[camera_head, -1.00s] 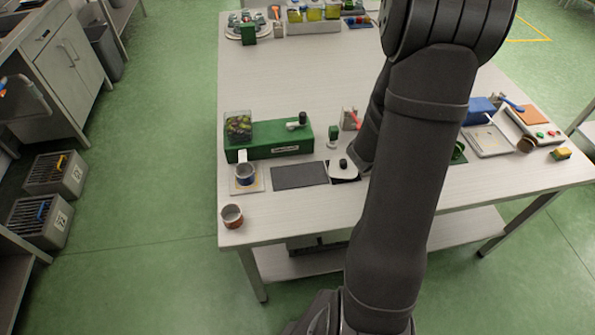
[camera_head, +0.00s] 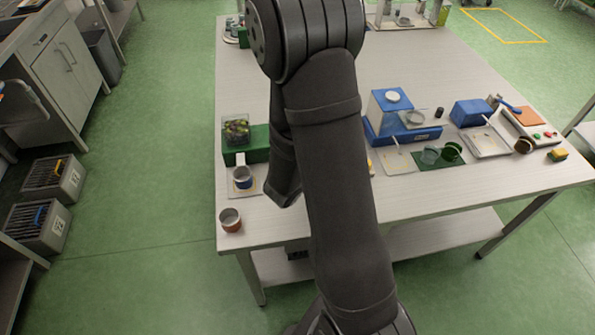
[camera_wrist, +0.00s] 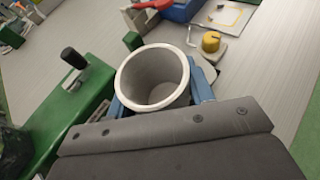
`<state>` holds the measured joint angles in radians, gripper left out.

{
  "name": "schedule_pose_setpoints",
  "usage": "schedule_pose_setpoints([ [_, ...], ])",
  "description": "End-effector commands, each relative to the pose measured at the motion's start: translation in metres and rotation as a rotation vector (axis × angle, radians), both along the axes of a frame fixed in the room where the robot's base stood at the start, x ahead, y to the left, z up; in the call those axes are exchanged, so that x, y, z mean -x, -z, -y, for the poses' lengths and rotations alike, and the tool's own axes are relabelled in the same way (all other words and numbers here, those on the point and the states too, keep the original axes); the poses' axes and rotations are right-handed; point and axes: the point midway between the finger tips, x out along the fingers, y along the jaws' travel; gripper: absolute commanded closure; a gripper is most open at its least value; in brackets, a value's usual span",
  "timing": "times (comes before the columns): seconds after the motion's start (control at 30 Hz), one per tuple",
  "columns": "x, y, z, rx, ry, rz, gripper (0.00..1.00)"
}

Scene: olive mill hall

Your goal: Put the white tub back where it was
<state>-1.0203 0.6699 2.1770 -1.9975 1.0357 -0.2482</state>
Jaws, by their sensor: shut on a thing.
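The white tub (camera_wrist: 152,76) is between the blue fingers of my gripper (camera_wrist: 160,92) in the wrist view. Its round mouth faces the camera and it looks empty inside. The gripper is shut on it. The tub is just right of the green machine (camera_wrist: 62,110) with the black-knobbed handle. What lies directly under the tub is hidden. In the head view my arm covers the gripper and the tub.
A blue machine (camera_head: 402,128), green mat (camera_head: 430,164) and pale tray (camera_head: 487,143) are right. A yellow knob (camera_wrist: 210,41) is near the tub.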

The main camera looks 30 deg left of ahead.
Motion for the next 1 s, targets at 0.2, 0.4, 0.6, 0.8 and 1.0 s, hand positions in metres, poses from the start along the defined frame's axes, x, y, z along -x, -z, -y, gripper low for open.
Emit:
schedule_pose_setpoints([
  [0.2, 0.012, 0.029, -0.048, 0.001, -0.005, 0.0, 0.77],
  [0.4, 0.018, 0.045, -0.073, 0.001, -0.001, 0.001, 0.77],
  [0.6, 0.018, 0.057, -0.077, 0.002, 0.0, 0.0, 0.77],
  [0.8, 0.019, 0.081, -0.076, 0.004, 0.001, -0.001, 0.77],
  [1.0, 0.018, 0.088, -0.077, -0.001, 0.0, 0.001, 0.77],
])
